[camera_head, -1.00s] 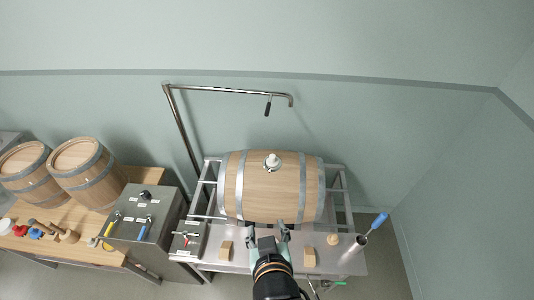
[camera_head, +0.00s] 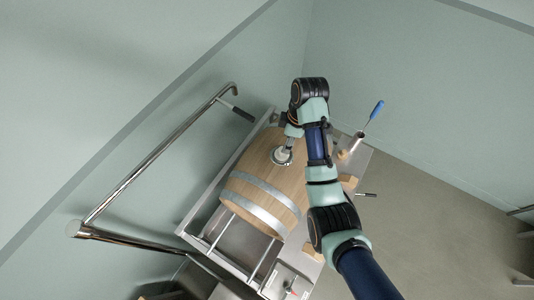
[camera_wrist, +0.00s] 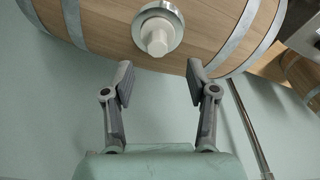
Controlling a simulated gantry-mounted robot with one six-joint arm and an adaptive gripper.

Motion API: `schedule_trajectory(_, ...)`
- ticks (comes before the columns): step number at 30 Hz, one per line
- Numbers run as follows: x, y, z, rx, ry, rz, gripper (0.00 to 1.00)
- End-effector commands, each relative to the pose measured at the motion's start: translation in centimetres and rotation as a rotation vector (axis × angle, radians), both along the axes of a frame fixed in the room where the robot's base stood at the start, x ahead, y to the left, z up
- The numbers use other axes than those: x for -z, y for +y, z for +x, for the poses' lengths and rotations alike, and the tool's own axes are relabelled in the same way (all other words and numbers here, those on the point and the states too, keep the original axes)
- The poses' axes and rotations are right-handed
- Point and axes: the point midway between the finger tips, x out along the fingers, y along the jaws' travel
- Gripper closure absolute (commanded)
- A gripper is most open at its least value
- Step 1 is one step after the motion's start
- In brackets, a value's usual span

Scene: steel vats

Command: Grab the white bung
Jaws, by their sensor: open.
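The white bung (camera_wrist: 157,40) sits in a round metal ring on top of the wooden barrel (camera_wrist: 205,20) in the wrist view. In the head view the bung (camera_head: 284,152) shows as a small pale shape on the barrel (camera_head: 262,175), beside my gripper (camera_head: 293,130). My gripper in the wrist view (camera_wrist: 159,80) is open and empty. Its two fingers point towards the bung, one to each side of its line, with the bung just beyond the fingertips. The fingers do not touch it. My arm hides part of the barrel in the head view.
The barrel lies on a metal rack (camera_head: 215,228). A bent steel pipe with a black handle (camera_head: 165,165) stands to its left. A blue-handled tool (camera_head: 375,110) stands in a holder at the right. Bare floor (camera_head: 430,210) lies right of my arm.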

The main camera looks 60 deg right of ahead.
Motion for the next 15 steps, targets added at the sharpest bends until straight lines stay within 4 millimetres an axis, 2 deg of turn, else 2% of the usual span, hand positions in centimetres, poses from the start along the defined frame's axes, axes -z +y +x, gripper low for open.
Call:
schedule_trajectory(4,1.8,0.2,0.3,0.000,0.002,0.002,0.42)
schedule_trajectory(10,3.0,0.2,0.6,0.000,0.002,0.002,0.42)
schedule_trajectory(15,6.1,0.2,1.3,0.001,0.002,0.003,0.42)
